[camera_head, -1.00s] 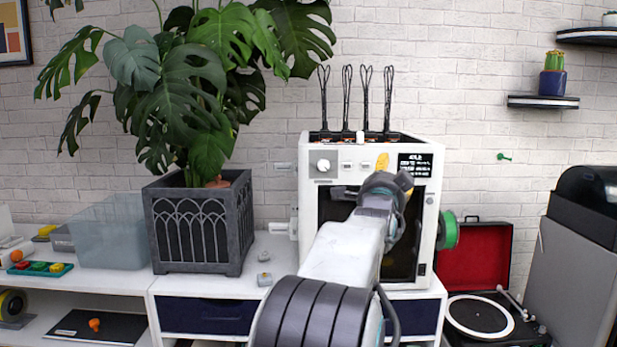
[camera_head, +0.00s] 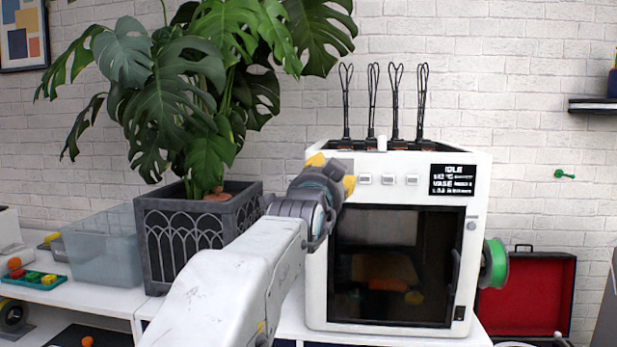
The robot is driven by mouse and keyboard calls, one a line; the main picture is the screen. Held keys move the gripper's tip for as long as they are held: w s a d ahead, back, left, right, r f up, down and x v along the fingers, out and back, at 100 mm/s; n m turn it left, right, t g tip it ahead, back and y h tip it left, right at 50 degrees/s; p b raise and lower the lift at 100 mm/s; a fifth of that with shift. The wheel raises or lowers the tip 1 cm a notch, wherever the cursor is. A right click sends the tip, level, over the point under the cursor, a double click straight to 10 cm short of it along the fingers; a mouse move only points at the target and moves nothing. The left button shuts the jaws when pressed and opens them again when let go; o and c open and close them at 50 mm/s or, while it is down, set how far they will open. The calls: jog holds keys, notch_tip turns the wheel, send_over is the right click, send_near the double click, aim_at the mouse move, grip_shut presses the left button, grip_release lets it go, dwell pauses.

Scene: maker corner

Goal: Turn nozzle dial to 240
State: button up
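A white 3D printer (camera_head: 316,265) stands on the white cabinet. Its front panel carries several small buttons (camera_head: 388,180) and a black display (camera_head: 453,180) that reads "IDLE" with smaller lines below; I cannot read a temperature there for certain. The nozzle dial at the panel's upper left is hidden behind my gripper (camera_head: 330,168). My gripper's yellow fingertips show on either side of its dark wrist, in front of the panel's left end. I cannot tell whether the fingers are open or shut, or whether they touch the dial.
A large leafy plant in a dark grey planter (camera_head: 150,245) stands close left of the printer. A green spool (camera_head: 494,263) sticks out of the printer's right side. A red open case (camera_head: 535,295) is at the right. A clear bin (camera_head: 95,250) is at the left.

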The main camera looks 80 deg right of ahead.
jog(key=d+f+n, duration=0.1)
jog(key=d, duration=0.6)
jog(key=shift+s+d+f+y+p, duration=0.15)
jog(key=shift+d+f+y+p, duration=0.1)
jog(key=shift+y+p, duration=0.15)
jog(key=shift+o, duration=0.2)
jog(key=shift+a, duration=0.1)
grip_shut()
dwell(0.5)
